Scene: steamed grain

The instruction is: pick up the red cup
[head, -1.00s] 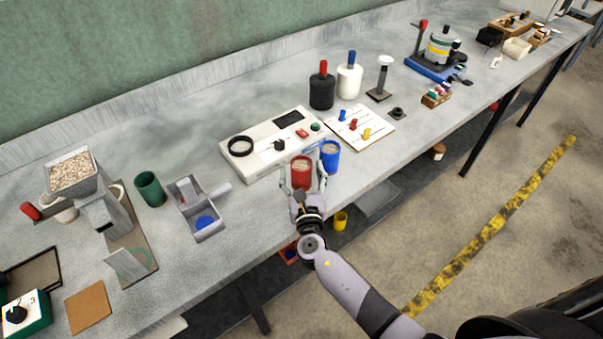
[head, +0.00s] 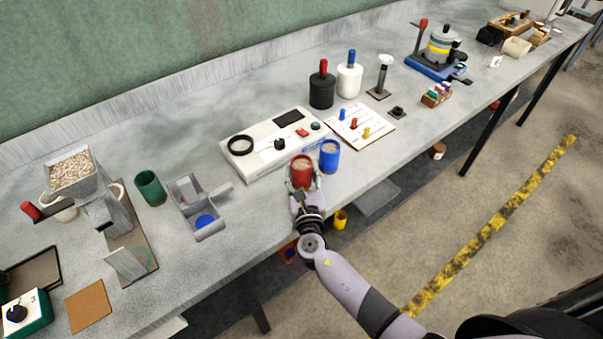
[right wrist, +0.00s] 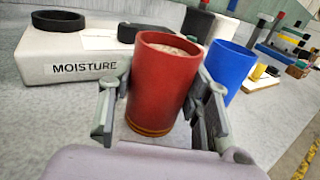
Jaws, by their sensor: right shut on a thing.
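The red cup (head: 302,171) stands upright at the front edge of the bench, with pale contents inside. In the right wrist view the red cup (right wrist: 163,85) is between the two fingers of my right gripper (right wrist: 160,100). In the head view my right gripper (head: 304,186) comes from the front and is shut on the cup. I cannot tell whether the cup's base is clear of the bench. My left gripper does not show.
A blue cup (head: 329,157) stands close to the right of the red cup. A white moisture meter (head: 262,152) lies just behind. A card with coloured pegs (head: 374,128) is to the right. Bare bench (head: 254,206) is free to the left.

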